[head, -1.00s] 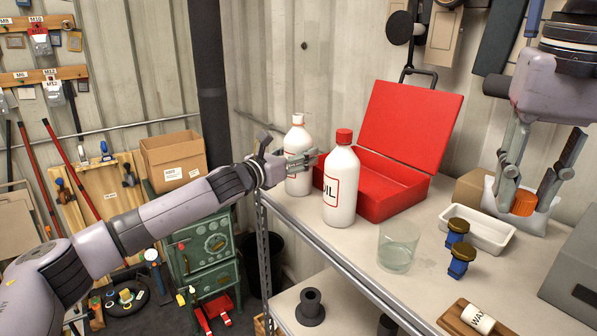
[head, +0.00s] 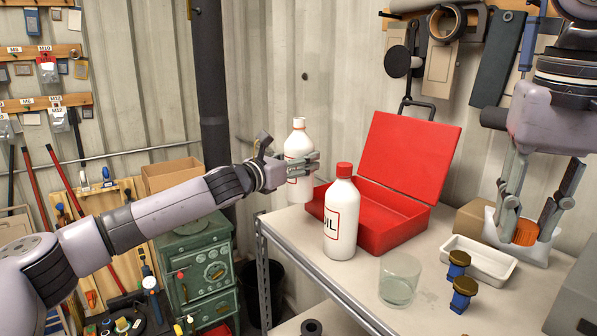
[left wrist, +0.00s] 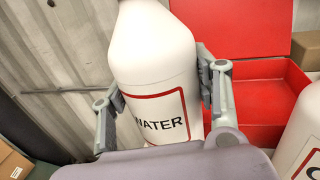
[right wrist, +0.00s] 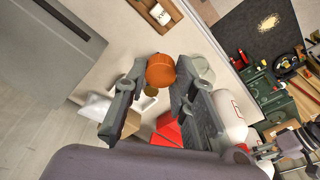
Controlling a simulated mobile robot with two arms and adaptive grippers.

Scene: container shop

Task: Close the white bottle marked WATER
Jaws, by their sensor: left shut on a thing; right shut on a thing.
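The white bottle marked WATER (head: 299,150) is upright in my left gripper (head: 314,163), apparently lifted off the bench. Its label faces the left wrist view (left wrist: 160,122), with a finger on each side. Its top shows as a bare white neck in the head view; the left wrist view cuts it off. My right gripper (head: 532,222) is shut on a round orange piece that looks like a cap (head: 525,232), above the right part of the bench. The orange piece also shows between the fingertips in the right wrist view (right wrist: 160,70).
A white red-capped oil bottle (head: 341,225) stands beside the open red box (head: 386,228). A glass of clear liquid (head: 399,280), two blue pieces with brass tops (head: 465,290) and a white tray (head: 486,262) are on the bench. The bench's left edge runs below the WATER bottle.

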